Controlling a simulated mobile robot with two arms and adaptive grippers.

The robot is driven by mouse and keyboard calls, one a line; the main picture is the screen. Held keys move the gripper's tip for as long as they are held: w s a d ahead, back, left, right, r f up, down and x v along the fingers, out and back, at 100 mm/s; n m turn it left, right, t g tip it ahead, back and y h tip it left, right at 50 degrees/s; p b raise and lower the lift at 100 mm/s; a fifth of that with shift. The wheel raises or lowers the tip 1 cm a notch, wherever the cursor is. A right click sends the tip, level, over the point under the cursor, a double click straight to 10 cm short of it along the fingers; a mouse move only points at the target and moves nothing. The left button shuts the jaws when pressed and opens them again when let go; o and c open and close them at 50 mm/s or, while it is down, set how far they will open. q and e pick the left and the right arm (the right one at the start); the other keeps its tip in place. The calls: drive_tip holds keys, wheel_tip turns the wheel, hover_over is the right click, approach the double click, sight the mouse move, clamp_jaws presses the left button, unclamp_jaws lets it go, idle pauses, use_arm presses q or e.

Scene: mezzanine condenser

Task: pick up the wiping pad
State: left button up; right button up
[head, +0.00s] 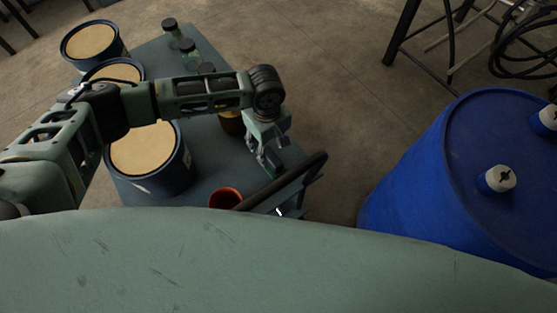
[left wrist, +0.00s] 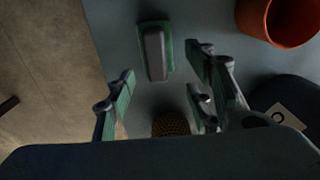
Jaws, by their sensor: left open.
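The wiping pad (left wrist: 154,52), a green pad with a grey grip on top, lies on the grey-blue cart top in the left wrist view. In the head view the pad (head: 272,158) shows small and dark at the fingertips, partly hidden. My left gripper (head: 263,148) hangs pointing down over the cart's right side. In the left wrist view my left gripper (left wrist: 161,70) is open, its fingers spread to either side below the pad, with nothing between the tips. I cannot tell the height left between fingers and cart. My right gripper is in neither view.
An orange cup (head: 226,196) stands near the pad. Blue tubs with tan tops (head: 145,150) line the cart's left side. An amber jar (head: 231,123) is behind my gripper. The cart's black handle (head: 300,178) is close by. A blue drum (head: 440,180) stands at right.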

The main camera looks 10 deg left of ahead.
sight(272, 156)
use_arm(q)
drive_tip(key=shift+w+d+f+b, duration=0.15)
drive_tip(key=shift+f+b, duration=0.05)
drive_tip(key=shift+f, duration=0.2)
drive_tip(key=shift+w+d+f+b, duration=0.15)
drive_tip(key=shift+f, duration=0.25)
wheel_tip(272, 156, down, 7)
drive_tip(key=shift+s+f, duration=0.15)
clamp_jaws()
